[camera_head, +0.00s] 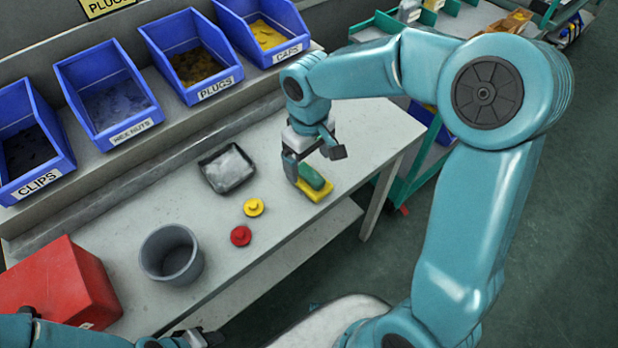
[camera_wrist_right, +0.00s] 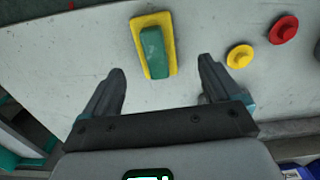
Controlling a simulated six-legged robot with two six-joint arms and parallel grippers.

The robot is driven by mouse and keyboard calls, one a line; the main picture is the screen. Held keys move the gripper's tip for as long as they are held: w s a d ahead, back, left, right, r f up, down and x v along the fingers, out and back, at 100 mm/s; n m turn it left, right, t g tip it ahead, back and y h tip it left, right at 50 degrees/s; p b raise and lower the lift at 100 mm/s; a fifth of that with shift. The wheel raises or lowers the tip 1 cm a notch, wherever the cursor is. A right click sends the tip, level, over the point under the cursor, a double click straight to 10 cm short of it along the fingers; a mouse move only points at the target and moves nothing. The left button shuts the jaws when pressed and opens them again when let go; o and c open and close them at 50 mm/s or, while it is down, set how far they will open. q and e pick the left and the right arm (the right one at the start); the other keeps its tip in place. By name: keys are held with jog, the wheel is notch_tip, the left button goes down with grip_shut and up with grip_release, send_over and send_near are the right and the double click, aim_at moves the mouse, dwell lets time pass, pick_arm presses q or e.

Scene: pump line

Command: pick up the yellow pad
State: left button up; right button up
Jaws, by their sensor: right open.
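The yellow pad (camera_head: 318,192) lies flat on the grey bench near its right end. A green block (camera_head: 312,177) sits on top of it and hides its middle. In the wrist view the yellow pad (camera_wrist_right: 155,18) shows as a rim around the green block (camera_wrist_right: 154,53). My right gripper (camera_head: 314,162) is open, above the pad. In the wrist view its fingers (camera_wrist_right: 162,75) are spread wide, with the pad beyond the gap between their tips, and nothing is between them. My left gripper (camera_head: 195,337) is partly visible at the bottom edge; its jaws are unclear.
A yellow knob (camera_head: 254,207) and a red knob (camera_head: 241,236) lie left of the pad. A black tray (camera_head: 206,182), a grey bucket (camera_head: 150,262) and a red box (camera_head: 70,285) stand farther left. Blue bins (camera_head: 113,135) line the back. Clear bench surrounds the pad.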

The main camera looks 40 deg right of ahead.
aim_at(310, 172)
jog(key=shift+s+f, duration=0.1)
jog(key=shift+f, duration=0.8)
jog(key=f, duration=0.4)
jog(key=shift+w+d+f, duration=0.25)
jog(key=shift+w+d, duration=0.05)
jog(key=shift+w, duration=0.05)
jog(key=shift+w+f, duration=0.1)
jog(key=shift+f, duration=0.4)
jog(key=c, duration=1.2)
jog(key=shift+o, duration=0.2)
notch_tip(310, 172, up, 10)
jog(key=shift+r+p, duration=0.1)
jog(key=shift+p, duration=0.25)
jog(key=shift+o, duration=0.7)
